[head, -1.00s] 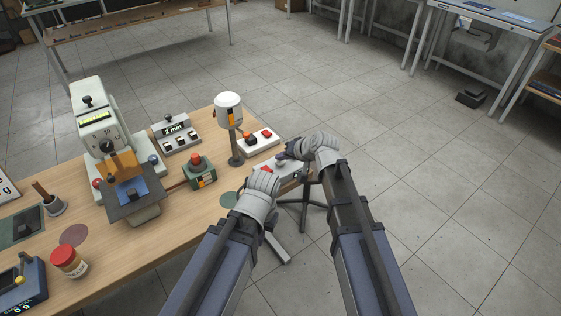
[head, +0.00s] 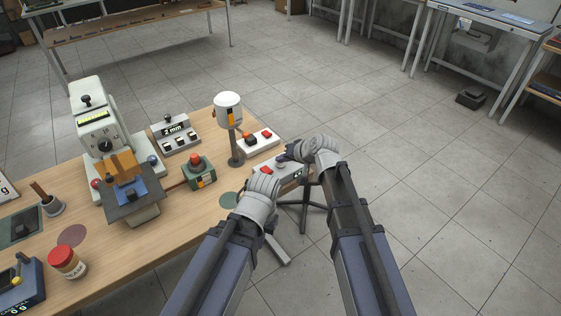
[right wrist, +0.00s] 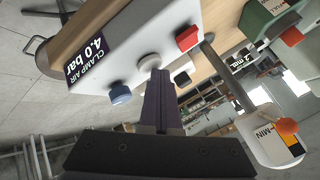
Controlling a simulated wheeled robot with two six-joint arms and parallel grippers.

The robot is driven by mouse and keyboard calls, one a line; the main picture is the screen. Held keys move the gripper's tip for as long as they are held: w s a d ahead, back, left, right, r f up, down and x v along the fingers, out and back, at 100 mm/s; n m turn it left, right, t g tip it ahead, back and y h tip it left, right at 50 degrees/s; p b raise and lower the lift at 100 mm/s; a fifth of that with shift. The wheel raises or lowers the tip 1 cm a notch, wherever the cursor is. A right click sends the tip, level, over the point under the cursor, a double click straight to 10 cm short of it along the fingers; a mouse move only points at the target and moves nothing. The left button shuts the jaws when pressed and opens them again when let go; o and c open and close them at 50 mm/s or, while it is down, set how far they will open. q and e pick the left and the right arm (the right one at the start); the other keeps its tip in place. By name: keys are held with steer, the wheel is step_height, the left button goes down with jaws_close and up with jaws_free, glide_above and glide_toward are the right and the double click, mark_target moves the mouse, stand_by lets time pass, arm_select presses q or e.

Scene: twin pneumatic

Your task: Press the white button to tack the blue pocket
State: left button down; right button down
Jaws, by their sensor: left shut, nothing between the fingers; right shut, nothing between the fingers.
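The white button (right wrist: 150,62) is on the face of a white control box (right wrist: 212,18), between a blue button (right wrist: 120,93) and a red one (right wrist: 187,38). My right gripper (right wrist: 158,78) is shut and empty, with its tips at the white button; contact cannot be told. In the head view the right gripper (head: 284,158) is over the box at the table's right end. My left gripper (head: 265,177) is shut beside the box's near side, its tips largely hidden. The blue pocket (head: 128,193) lies on the press's dark plate, partly under an orange part (head: 120,165).
A black button (right wrist: 182,78) is close to the tips. The cream press (head: 92,122) stands on the wooden table (head: 182,233). A post with a white head (head: 228,108), a green box with a red button (head: 198,176) and a 2 mm panel (head: 176,140) stand between.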

mark_target(282, 165)
steer(key=shift+r+p, duration=1.1)
step_height(282, 165, up, 5)
steer(key=p, duration=0.5)
stand_by(0.6)
